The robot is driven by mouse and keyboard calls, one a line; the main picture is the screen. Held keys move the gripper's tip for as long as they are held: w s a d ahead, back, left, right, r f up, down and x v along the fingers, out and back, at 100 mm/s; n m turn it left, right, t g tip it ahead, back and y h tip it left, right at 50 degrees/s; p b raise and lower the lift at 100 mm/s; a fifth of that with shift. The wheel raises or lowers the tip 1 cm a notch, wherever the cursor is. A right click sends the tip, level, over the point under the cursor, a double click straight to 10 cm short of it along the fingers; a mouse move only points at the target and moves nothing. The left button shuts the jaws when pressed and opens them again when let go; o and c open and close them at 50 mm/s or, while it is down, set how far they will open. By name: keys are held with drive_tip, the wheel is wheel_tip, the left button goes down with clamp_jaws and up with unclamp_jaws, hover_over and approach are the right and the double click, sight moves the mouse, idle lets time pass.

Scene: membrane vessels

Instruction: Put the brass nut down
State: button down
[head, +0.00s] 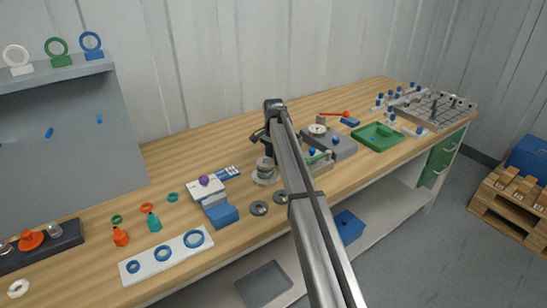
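My arm reaches up from the bottom of the head view and bends down at its far end. My gripper (262,140) is small and dark there, just above a round grey metal vessel (265,174) on the bench. The arm partly covers this area, and I cannot make out the fingertips or anything between them. I see no clearly brass-coloured nut. A pale, nut-shaped ring (18,288) lies at the near left corner of the bench, far from my gripper; its material is not clear.
The wooden bench (150,170) carries a white plate with blue rings (165,254), a blue block (222,215), two grey discs (259,208), an orange bottle (120,237), a teal bottle (154,222), a green tray (378,137) and a grid rack (437,108). Bare wood shows behind the vessel.

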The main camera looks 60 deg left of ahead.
drive_tip(key=shift+f, duration=0.15)
drive_tip(key=c, duration=0.8)
unclamp_jaws()
wheel_tip(320, 180, up, 12)
drive_tip(key=shift+r, duration=0.2)
